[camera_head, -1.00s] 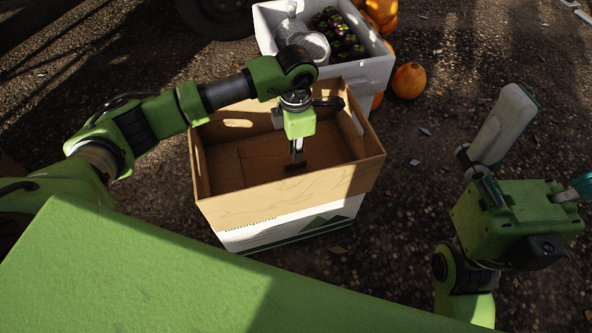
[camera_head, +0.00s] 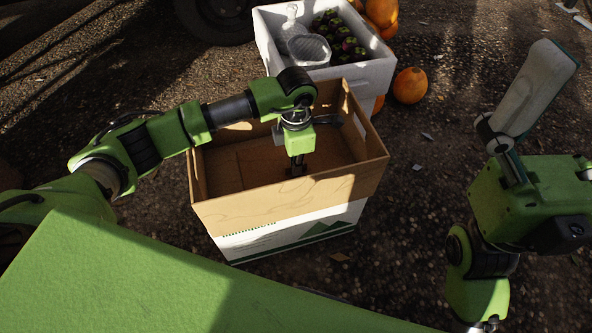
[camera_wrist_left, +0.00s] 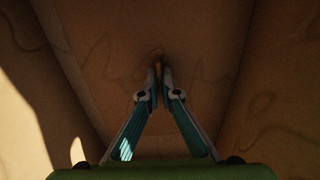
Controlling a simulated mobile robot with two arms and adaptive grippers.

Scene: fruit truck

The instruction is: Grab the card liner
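The card liner (camera_head: 258,172) is a brown cardboard sheet lying in the bottom of an open cardboard box (camera_head: 290,203). My left gripper (camera_head: 296,171) points down inside the box, partly in shadow. In the left wrist view, the left fingers (camera_wrist_left: 160,72) are almost together, with a thin brown strip between their tips. This looks like a raised bit of the liner (camera_wrist_left: 110,55), though shadow makes it hard to see. My right gripper is at the right edge, away from the box. One long pale finger (camera_head: 535,88) shows there, spread wide; the other is out of the picture.
A white crate (camera_head: 350,75) with dark round fruit (camera_head: 335,35) and a clear container (camera_head: 309,50) stands behind the box. Orange pumpkins (camera_head: 410,85) sit beside it. A vehicle wheel (camera_head: 215,18) is at the top. Gravel ground lies open to the right.

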